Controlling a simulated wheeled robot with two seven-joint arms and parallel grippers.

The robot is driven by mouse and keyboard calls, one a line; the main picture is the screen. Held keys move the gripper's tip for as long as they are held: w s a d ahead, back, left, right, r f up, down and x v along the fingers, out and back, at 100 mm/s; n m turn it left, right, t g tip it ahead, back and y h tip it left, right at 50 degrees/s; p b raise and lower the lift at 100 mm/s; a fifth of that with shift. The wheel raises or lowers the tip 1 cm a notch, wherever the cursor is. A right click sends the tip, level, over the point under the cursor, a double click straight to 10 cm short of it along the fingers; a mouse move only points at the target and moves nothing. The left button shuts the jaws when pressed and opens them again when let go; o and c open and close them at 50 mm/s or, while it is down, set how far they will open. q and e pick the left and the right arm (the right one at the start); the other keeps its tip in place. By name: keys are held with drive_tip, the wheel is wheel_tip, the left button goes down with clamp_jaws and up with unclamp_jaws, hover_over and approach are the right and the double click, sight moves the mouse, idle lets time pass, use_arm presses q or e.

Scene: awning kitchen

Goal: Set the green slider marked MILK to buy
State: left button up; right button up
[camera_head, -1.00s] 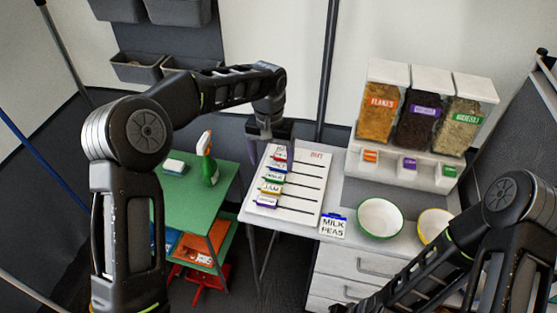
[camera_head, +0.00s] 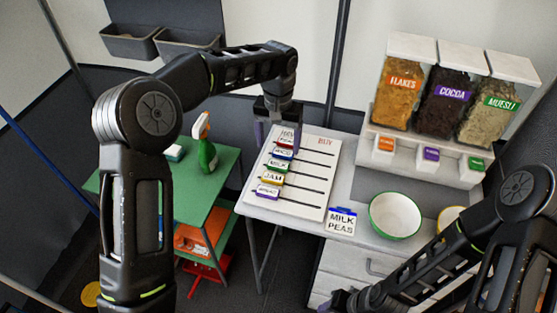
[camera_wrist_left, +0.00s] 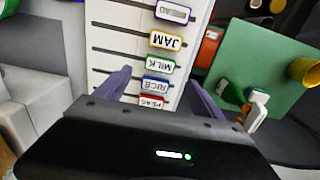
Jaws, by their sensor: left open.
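The white slider board (camera_head: 312,185) has several slots, with a red heading at each end; the right one reads BUY. The green MILK slider (camera_head: 278,166) sits at the left end of its slot, level with the others. It also shows in the left wrist view (camera_wrist_left: 152,64), where the board appears turned around. My left gripper (camera_head: 275,135) is above the board's far left corner. In the left wrist view it is open and empty (camera_wrist_left: 159,78), its purple fingers on either side of the slider column near MILK and RICE. My right gripper (camera_head: 338,300) is low at the bottom edge, its jaws unclear.
Red PEAS (camera_head: 286,143), blue RICE (camera_head: 282,154), yellow JAM (camera_head: 271,178) and purple BREAD (camera_head: 268,191) sliders are at the left too. A MILK PEAS card (camera_head: 341,222) and a bowl (camera_head: 395,215) stand right of the board. A green table (camera_head: 215,190) stands left.

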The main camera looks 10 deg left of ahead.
sight(278, 164)
use_arm(q)
drive_tip(key=shift+f+p, duration=0.65)
drive_tip(key=shift+f, duration=3.25)
drive_tip(key=shift+c, duration=0.6)
clamp_jaws()
